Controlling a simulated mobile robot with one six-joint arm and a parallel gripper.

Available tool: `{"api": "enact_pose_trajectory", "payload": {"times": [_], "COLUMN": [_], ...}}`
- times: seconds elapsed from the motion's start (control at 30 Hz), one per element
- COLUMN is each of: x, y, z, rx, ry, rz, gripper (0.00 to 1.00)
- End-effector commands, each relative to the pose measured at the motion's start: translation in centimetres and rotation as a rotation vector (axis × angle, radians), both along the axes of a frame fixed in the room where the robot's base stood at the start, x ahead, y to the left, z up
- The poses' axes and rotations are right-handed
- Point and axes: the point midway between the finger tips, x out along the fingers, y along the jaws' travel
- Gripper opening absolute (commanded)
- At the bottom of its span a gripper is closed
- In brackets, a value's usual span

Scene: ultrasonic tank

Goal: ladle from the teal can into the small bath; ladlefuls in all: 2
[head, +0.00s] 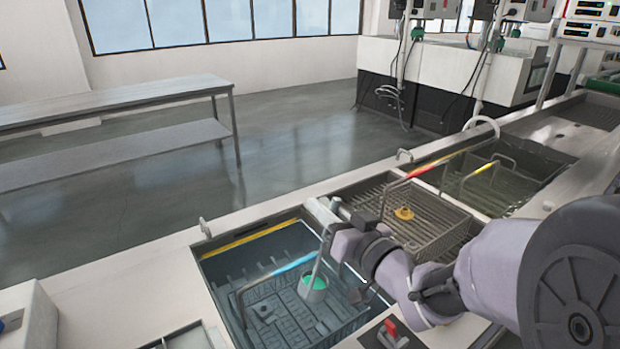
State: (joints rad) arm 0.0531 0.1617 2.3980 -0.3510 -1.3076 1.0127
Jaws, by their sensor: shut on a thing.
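A teal can (314,291) stands inside the near tank in the head view, within a wire basket. My gripper (325,212) is above and slightly right of the can, shut on a thin grey handle (319,262), which looks like the ladle's. The handle runs down to the can's mouth; the ladle's bowl is not visible, so I cannot tell whether it holds liquid. The near tank (215,285) holds bluish liquid. Which tank is the small bath is not clear.
A basket (440,240) with a yellow object (404,213) lies right of my gripper. A farther tank (530,158) holds another basket. Basket handles (285,272) rise around the can. A red switch (390,327) is at the front. A grey table (110,100) stands across the open floor.

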Motion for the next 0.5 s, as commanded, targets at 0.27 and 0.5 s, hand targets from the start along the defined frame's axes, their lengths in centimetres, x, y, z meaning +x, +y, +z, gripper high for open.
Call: {"api": "enact_pose_trajectory", "payload": {"times": [0.27, 0.5], "x": [2.2, 4.0], "y": [-3.5, -6.3], "z": [-1.0, -2.7], "rx": [0.2, 0.374], "ry": [0.132, 0.244], "rz": [-0.003, -0.003], "gripper": [0.0, 0.0]}}
